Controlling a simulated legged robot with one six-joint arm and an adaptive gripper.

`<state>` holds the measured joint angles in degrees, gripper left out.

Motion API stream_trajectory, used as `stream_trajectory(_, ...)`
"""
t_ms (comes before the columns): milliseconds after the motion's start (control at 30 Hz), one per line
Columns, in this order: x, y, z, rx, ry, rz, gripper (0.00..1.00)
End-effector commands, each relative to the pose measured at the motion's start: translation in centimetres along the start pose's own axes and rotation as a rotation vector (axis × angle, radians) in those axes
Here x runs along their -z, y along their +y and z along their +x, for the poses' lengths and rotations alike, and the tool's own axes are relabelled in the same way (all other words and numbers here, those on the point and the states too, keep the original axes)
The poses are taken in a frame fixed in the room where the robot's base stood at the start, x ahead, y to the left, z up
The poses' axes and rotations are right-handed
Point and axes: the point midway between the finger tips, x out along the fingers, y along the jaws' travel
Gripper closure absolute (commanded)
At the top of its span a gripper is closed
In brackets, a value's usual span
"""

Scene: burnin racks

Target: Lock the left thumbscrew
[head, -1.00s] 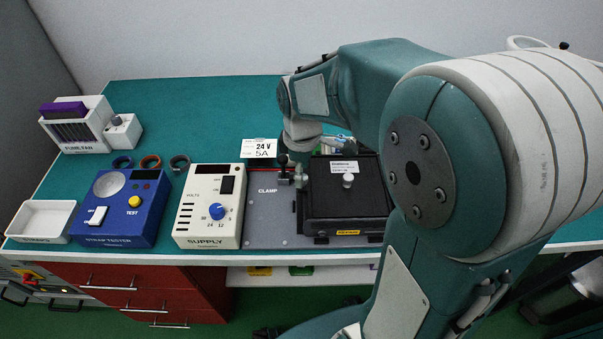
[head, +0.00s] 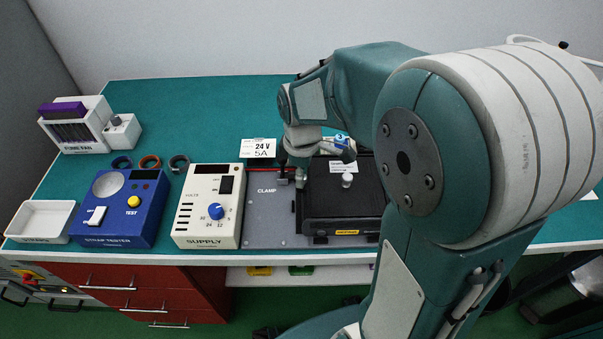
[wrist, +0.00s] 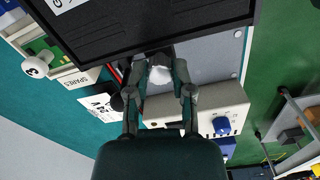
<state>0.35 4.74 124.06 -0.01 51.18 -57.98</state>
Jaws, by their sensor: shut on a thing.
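In the wrist view, my gripper (wrist: 161,70) is shut on a small pale, rounded piece (wrist: 160,76) beside the black unit's edge (wrist: 150,25). This piece seems to be the left thumbscrew. Its threads and seat are hidden, so how far it is turned cannot be told.
A black-knobbed clamp post (head: 282,165) stands close to my gripper's left. The white supply box (head: 185,225) and blue strap tester (head: 100,225) stand further left. A "24 V 5A" card (head: 260,148) is behind. The green bench top (head: 200,110) is clear at the back.

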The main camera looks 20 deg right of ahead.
Motion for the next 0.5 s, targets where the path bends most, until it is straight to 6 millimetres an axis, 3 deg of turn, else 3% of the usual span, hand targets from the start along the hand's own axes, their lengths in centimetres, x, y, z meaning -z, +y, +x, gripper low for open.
stream_trajectory(500,0.01,-0.04,0.07,0.001,0.0,0.363,1.0)
